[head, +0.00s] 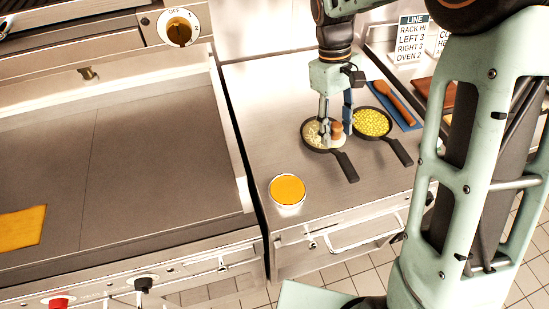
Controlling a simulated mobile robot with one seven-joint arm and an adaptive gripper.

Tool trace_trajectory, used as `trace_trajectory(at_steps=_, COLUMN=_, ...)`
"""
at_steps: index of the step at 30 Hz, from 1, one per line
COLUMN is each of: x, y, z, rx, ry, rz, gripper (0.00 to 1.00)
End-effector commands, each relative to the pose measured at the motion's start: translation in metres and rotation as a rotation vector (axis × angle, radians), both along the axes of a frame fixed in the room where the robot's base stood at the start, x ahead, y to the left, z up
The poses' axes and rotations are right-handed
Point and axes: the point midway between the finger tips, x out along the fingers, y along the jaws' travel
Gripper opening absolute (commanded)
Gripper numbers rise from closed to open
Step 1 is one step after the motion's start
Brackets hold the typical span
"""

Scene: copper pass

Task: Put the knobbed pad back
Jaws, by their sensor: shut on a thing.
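The knobbed pad (337,131) shows as a small brown wooden knob with a pale part below it. My gripper (335,132) is shut on it, and the fingers partly hide it. It is over the left small black pan (309,140) on the steel counter. I cannot tell whether the pad touches the pan or its pale contents.
A second black pan (372,122) with yellow kernels stands just right. A wooden spoon (398,103) lies on a blue cloth (408,122) behind. A bowl of orange stuff (287,189) stands nearer the front. An orange cloth (20,229) lies on the griddle (130,150).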

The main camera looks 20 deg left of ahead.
Motion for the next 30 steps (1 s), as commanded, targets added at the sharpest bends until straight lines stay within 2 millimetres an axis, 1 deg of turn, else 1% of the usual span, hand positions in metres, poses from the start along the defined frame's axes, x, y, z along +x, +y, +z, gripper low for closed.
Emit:
trace_trajectory(at_steps=1, x=-0.008, y=0.026, z=-0.006, rx=0.000, ry=-0.002, rz=0.163, gripper=0.21)
trace_trajectory(at_steps=2, x=-0.012, y=0.038, z=-0.007, rx=0.000, ry=-0.004, rz=0.258, gripper=0.21)
trace_trajectory(at_steps=3, x=-0.018, y=0.055, z=-0.008, rx=0.001, ry=-0.003, rz=0.386, gripper=0.21)
trace_trajectory(at_steps=5, x=-0.030, y=0.080, z=-0.009, rx=0.000, ry=-0.003, rz=0.584, gripper=0.21)
trace_trajectory(at_steps=6, x=-0.038, y=0.098, z=-0.010, rx=0.001, ry=-0.003, rz=0.719, gripper=0.21)
trace_trajectory(at_steps=8, x=-0.052, y=0.122, z=-0.011, rx=0.000, ry=-0.004, rz=0.918, gripper=0.21)
trace_trajectory(at_steps=9, x=-0.062, y=0.138, z=-0.012, rx=0.001, ry=-0.004, rz=1.047, gripper=0.21)
trace_trajectory(at_steps=12, x=-0.084, y=0.169, z=-0.012, rx=0.002, ry=-0.004, rz=1.316, gripper=0.21)
trace_trajectory(at_steps=15, x=-0.101, y=0.190, z=-0.012, rx=0.001, ry=-0.002, rz=1.509, gripper=0.21)
trace_trajectory(at_steps=19, x=-0.114, y=0.204, z=-0.011, rx=0.003, ry=0.000, rz=1.650, gripper=0.21)
trace_trajectory(at_steps=22, x=-0.112, y=0.206, z=-0.013, rx=0.003, ry=0.001, rz=1.689, gripper=0.21)
trace_trajectory(at_steps=23, x=-0.108, y=0.204, z=-0.015, rx=0.003, ry=0.003, rz=1.692, gripper=0.21)
trace_trajectory(at_steps=26, x=-0.090, y=0.196, z=-0.023, rx=0.004, ry=0.005, rz=1.692, gripper=0.21)
trace_trajectory(at_steps=30, x=-0.057, y=0.182, z=-0.038, rx=0.003, ry=0.004, rz=1.689, gripper=0.21)
